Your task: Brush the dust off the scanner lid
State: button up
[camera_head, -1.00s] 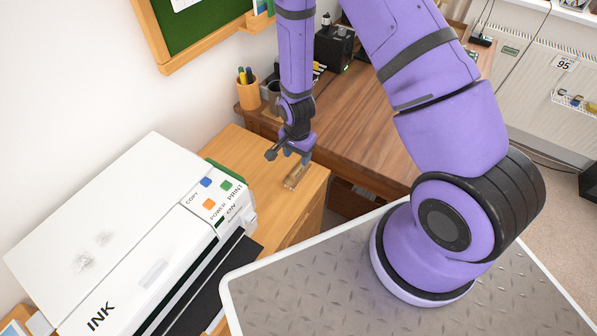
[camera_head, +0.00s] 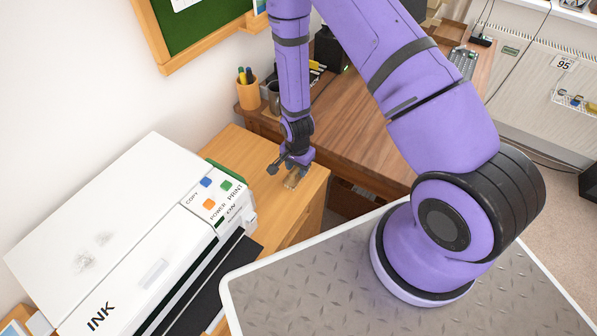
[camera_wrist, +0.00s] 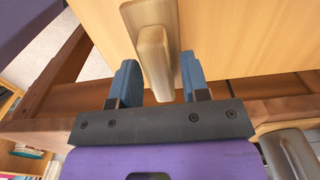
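The white scanner lid (camera_head: 122,205) is at the left of the head view, on the printer. Two grey dust smudges (camera_head: 83,262) lie on it. A small wooden brush (camera_head: 291,182) lies on the wooden cabinet top to the right of the printer. My gripper (camera_head: 289,170) is over the brush, pointing down. In the wrist view the brush's pale wooden block and handle (camera_wrist: 155,60) show between the blue fingers of my gripper (camera_wrist: 160,80). The fingers are open, with a gap on each side of the handle. The brush's underside is hidden.
The printer's button panel (camera_head: 212,195) faces the cabinet top (camera_head: 250,155). A pen cup (camera_head: 248,93) stands at the back on the brown desk (camera_head: 355,125). A green board (camera_head: 200,25) hangs on the wall. The cabinet top between printer and brush is mostly clear.

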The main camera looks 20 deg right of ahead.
grip_shut()
jog(key=shift+r, duration=3)
jog(key=w+d+r+n, duration=0.6)
jog(key=w+r+n, duration=0.3)
jog(key=w+n, duration=0.2)
jog(key=shift+d+r, duration=0.25)
jog(key=shift+d, duration=0.1)
